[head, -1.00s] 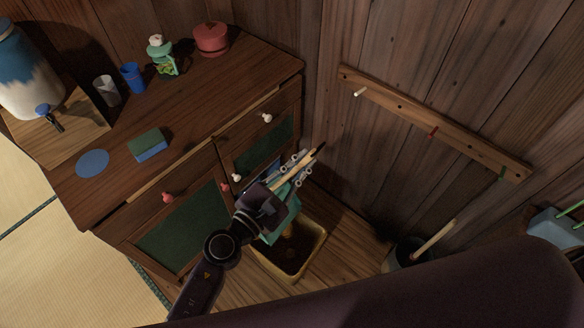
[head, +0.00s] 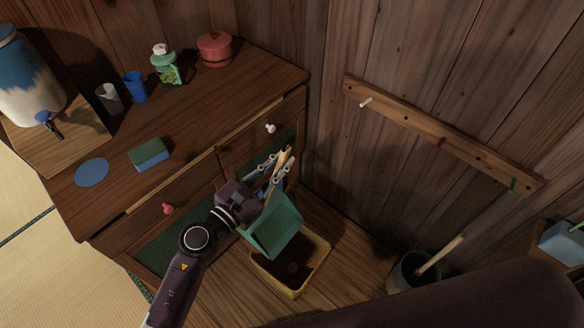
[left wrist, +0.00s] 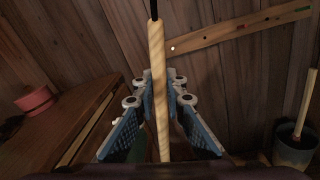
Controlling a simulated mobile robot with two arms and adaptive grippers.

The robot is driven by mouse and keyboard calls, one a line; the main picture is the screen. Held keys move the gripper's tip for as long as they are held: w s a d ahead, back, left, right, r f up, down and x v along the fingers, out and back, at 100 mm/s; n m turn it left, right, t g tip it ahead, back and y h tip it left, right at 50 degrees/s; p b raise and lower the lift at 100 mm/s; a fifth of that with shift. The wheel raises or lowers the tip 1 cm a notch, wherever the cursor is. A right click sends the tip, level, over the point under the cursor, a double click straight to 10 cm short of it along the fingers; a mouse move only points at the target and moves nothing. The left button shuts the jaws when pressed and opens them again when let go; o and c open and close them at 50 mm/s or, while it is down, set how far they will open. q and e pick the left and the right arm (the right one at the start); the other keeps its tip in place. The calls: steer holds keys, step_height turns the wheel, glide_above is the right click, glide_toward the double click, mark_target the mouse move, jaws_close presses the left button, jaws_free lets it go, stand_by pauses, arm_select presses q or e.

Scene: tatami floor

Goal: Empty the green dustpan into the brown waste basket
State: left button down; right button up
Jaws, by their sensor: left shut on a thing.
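My left gripper (head: 275,172) is shut on the dustpan's pale wooden handle, which also shows between the finger pads in the left wrist view (left wrist: 157,85). The basket has a yellowish-brown rim and a dark inside; its contents are hard to make out. No debris is clearly visible on the pan. My right gripper does not show.
A wooden cabinet (head: 200,120) stands left, bearing a sponge (head: 150,154), cups, a green bottle and a red pot (head: 214,48). A peg rail (head: 440,138) is on the wall. A grey bucket (head: 408,272) holding a wooden stick stands right of the basket.

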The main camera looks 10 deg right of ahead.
arm_select(q)
steer(key=w+a+r+n, duration=0.1)
steer(key=w+a+n, duration=0.2)
steer(key=w+a, duration=0.4)
steer(key=shift+w+a+r+p, duration=0.25)
steer(key=shift+w+p, duration=0.1)
steer(key=shift+w, duration=0.6)
